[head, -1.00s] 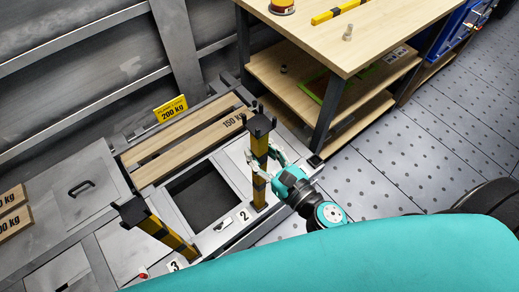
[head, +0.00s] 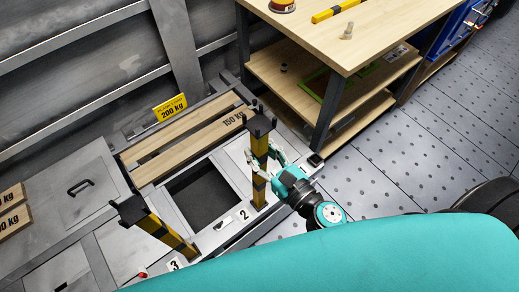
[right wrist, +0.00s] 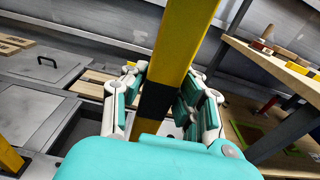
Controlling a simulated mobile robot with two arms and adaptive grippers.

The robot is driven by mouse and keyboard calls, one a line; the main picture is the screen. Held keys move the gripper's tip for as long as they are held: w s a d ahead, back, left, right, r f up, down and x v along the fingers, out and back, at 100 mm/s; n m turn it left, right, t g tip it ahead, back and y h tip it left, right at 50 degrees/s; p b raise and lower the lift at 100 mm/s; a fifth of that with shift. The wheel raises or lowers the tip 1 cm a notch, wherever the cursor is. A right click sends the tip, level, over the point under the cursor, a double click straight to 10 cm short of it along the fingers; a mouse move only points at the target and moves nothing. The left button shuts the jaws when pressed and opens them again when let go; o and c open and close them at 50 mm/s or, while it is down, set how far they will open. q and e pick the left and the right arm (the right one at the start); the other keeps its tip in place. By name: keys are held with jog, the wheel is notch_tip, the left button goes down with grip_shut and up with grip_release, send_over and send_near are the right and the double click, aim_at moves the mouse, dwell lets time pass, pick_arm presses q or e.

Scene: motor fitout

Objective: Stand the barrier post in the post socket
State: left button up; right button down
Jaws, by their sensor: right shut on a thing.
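A yellow-and-black barrier post (head: 258,141) with a dark square cap stands upright at the right end of the grey platform, by the number 2 plate. My right gripper (head: 262,164) is shut on it partway up. In the right wrist view the post (right wrist: 183,42) runs up between the two fingers (right wrist: 160,98). The foot of the post meets the platform beside the plate. The post socket is not seen clearly, and I cannot tell whether the foot sits inside it. My left gripper is not in view.
A second striped post (head: 158,228) stands tilted in the picture at the left, by the number 3 plate. A dark square opening (head: 203,195) lies between the posts. Wooden planks (head: 190,135) lie behind. A wooden workbench (head: 330,50) stands at the upper right.

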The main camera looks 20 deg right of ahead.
jog(key=shift+f+b, duration=0.35)
jog(key=shift+b, duration=0.05)
dwell(0.7)
jog(key=shift+f, duration=0.15)
dwell(1.2)
dwell(0.3)
jog(key=c, duration=1)
grip_release()
jog(key=shift+o, duration=0.2)
jog(key=shift+f, duration=0.15)
